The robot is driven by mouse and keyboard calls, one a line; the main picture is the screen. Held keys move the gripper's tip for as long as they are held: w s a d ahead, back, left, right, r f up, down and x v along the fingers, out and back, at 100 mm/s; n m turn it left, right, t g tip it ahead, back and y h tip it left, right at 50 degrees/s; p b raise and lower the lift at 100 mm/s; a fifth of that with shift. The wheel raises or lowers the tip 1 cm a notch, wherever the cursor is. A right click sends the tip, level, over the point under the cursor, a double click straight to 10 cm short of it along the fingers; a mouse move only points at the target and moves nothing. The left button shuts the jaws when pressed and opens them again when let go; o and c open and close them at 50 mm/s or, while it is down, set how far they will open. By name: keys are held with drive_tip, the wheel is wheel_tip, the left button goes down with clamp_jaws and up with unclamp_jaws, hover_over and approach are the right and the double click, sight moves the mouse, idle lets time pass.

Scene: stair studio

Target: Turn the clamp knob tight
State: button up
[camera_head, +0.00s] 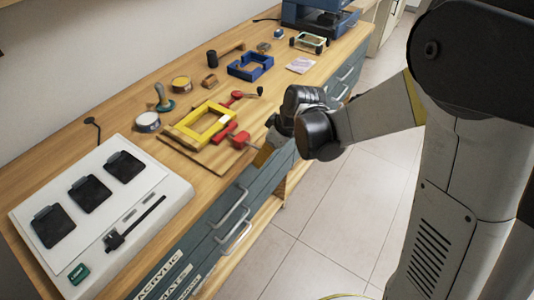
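A yellow rectangular frame (188,123) lies on a wooden board (183,147) on the bench. A red clamp (234,138) sits at the frame's near right corner. A second red clamp (237,97) with a small dark knob (260,90) sits at the far right corner. My gripper (258,152) reaches in from the right, low over the bench's front edge, close beside the near clamp. The near clamp's knob is hidden or too small to make out. I cannot tell whether my fingers touch it or whether they are open or shut.
A white device with black pads (180,190) fills the near left of the bench. Round tins (147,122), a stamp (163,98) and a blue frame (250,66) stand behind. Drawers with handles (232,212) face the clear tiled floor (310,215).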

drive_tip(key=c, duration=1.2)
drive_tip(key=shift+g, duration=0.3)
drive_tip(key=m+g+y+b, duration=0.1)
drive_tip(key=g+y, duration=0.2)
drive_tip(key=shift+f+g+b, duration=0.15)
drive_tip(key=shift+g+b, duration=0.15)
drive_tip(key=shift+b, duration=0.1)
drive_tip(key=m+g+y+b, duration=0.1)
drive_tip(key=g+y+b, duration=0.1)
drive_tip(key=shift+g+y, duration=0.3)
drive_tip(key=shift+y, duration=0.1)
drive_tip(key=shift+g+y+b, duration=0.5)
drive_tip(key=shift+y, duration=0.1)
